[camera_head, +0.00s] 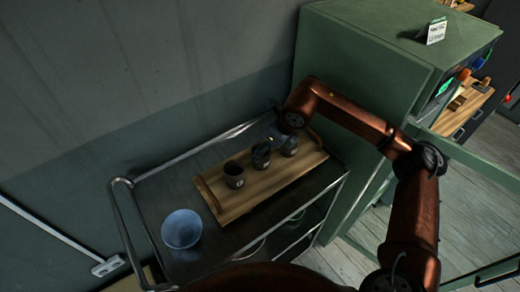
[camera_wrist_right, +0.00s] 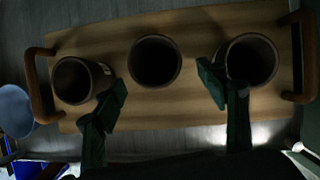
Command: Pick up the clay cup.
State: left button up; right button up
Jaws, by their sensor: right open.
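Three dark brown clay cups stand upright in a row on a wooden tray: the left cup (camera_head: 234,176), the middle cup (camera_head: 261,159) and the right cup (camera_head: 289,147). In the right wrist view I look down into the left cup (camera_wrist_right: 73,82), the middle cup (camera_wrist_right: 154,62) and the right cup (camera_wrist_right: 252,58). My right gripper (camera_wrist_right: 163,92) is open and empty. Its fingers appear either side of the middle cup, one overlapping the left cup's edge, the other the right cup's. I cannot tell whether they touch. My left gripper is not in view.
The wooden tray (camera_head: 208,191) has a handle at each end and lies on a dark metal cart (camera_head: 155,192) with raised rails. A pale blue bowl (camera_head: 182,229) stands left of the tray. A green cabinet (camera_head: 345,85) rises close behind the cart's right end.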

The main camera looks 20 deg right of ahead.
aim_at(264, 164)
jog(key=shift+w+a+f, duration=0.1)
jog(key=shift+w+f, duration=0.35)
jog(key=shift+w, duration=0.2)
jog(key=shift+f, duration=0.7)
jog(key=shift+a+f+p, duration=0.15)
jog(key=shift+f+p, duration=0.15)
jog(key=shift+f, duration=0.1)
jog(key=x, duration=0.3)
jog(key=shift+a+f+p, duration=0.15)
jog(key=shift+f+p, duration=0.15)
jog(key=shift+p, duration=0.1)
jog(key=shift+w+a+f, duration=0.1)
jog(key=shift+f, duration=0.3)
jog(key=c, duration=1.4)
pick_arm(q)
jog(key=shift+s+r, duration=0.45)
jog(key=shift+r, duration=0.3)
pick_arm(e)
jog(key=shift+c, duration=0.4)
